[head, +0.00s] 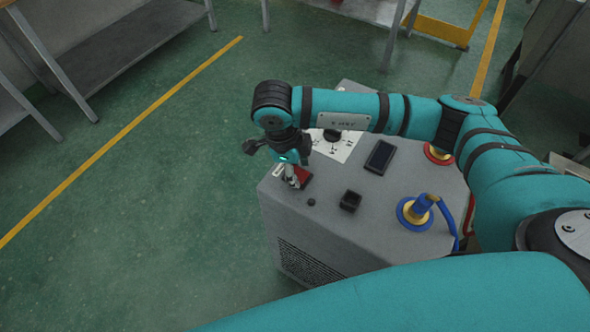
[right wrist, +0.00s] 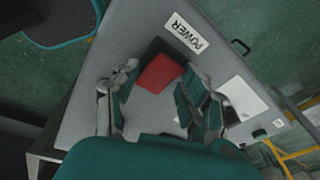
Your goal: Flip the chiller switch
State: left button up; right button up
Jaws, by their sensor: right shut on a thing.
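The grey chiller (head: 385,220) stands on the floor below my right arm. Its red power switch (head: 304,178) in a dark housing is at the left edge of the top panel. In the right wrist view the red switch (right wrist: 160,73) lies beside a white "POWER" label (right wrist: 185,34). My right gripper (head: 291,178) points down at the switch. In the right wrist view its fingers (right wrist: 161,80) are on either side of the switch, shut on it. The exact contact is hard to make out. My left gripper is not in view.
The chiller top also holds a black dial (head: 332,135), a dark display (head: 380,157), a black square part (head: 350,201), a blue hose fitting (head: 418,212) and a red fitting (head: 438,153). Metal tables (head: 120,45) stand at the back left. The green floor (head: 150,220) on the left is clear.

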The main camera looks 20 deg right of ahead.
jog(key=shift+s, duration=0.1)
jog(key=o, duration=1)
jog(key=shift+r, duration=0.2)
jog(key=r, duration=0.3)
jog(key=a+r, duration=0.1)
jog(key=r, duration=0.3)
jog(key=a+r, duration=0.1)
jog(key=r, duration=0.3)
jog(key=shift+a+r, duration=0.2)
